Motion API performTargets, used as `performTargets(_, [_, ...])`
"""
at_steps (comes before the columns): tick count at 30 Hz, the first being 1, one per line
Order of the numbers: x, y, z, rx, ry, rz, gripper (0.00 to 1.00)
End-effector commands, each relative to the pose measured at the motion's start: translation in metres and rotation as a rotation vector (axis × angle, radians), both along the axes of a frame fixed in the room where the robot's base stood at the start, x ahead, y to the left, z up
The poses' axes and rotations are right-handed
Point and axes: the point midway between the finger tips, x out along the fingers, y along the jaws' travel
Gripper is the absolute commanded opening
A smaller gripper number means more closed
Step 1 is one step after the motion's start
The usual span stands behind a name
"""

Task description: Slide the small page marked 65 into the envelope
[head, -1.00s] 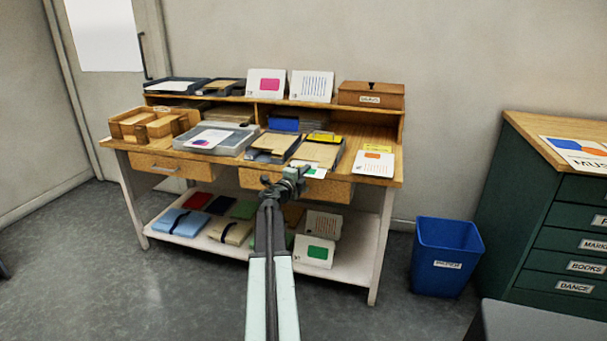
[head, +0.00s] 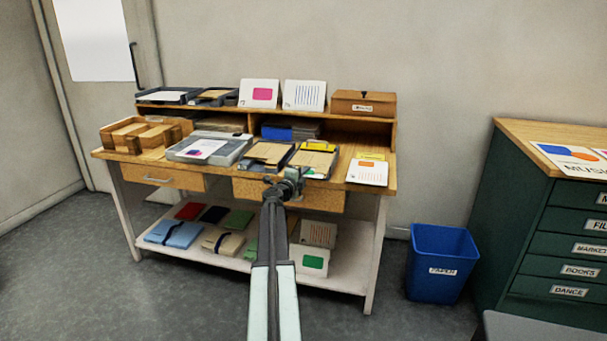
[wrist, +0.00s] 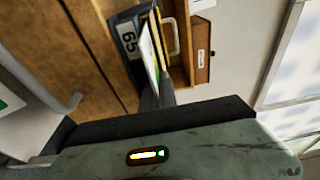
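My gripper (head: 296,178) is in front of the worktable's front edge, just below two dark trays. In the wrist view my gripper (wrist: 156,88) appears shut on a thin white page (wrist: 151,54), seen almost edge-on, so its printed face and number are hidden. The page cannot be made out in the head view.
The worktable (head: 342,180) has a raised back shelf with cards and a brown box (head: 363,103). A card with an orange block (head: 367,172) lies to the right. A grey box (head: 212,147) stands left. A blue bin (head: 441,262) is on the floor.

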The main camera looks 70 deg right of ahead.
Motion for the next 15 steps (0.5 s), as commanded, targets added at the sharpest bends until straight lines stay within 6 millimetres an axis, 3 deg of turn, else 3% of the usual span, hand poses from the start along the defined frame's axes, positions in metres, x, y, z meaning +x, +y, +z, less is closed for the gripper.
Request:
performTargets(10, [0.0033,-0.0002,0.0000,0.000,0.000,0.004,0.00])
performTargets(12, [0.0035,-0.0001,0.0000,0.000,0.000,0.004,0.21])
performTargets(13, [0.0036,0.0000,0.0000,0.000,0.000,0.004,0.27])
performTargets(15, [0.0038,0.0000,0.0000,0.000,0.000,0.005,0.27])
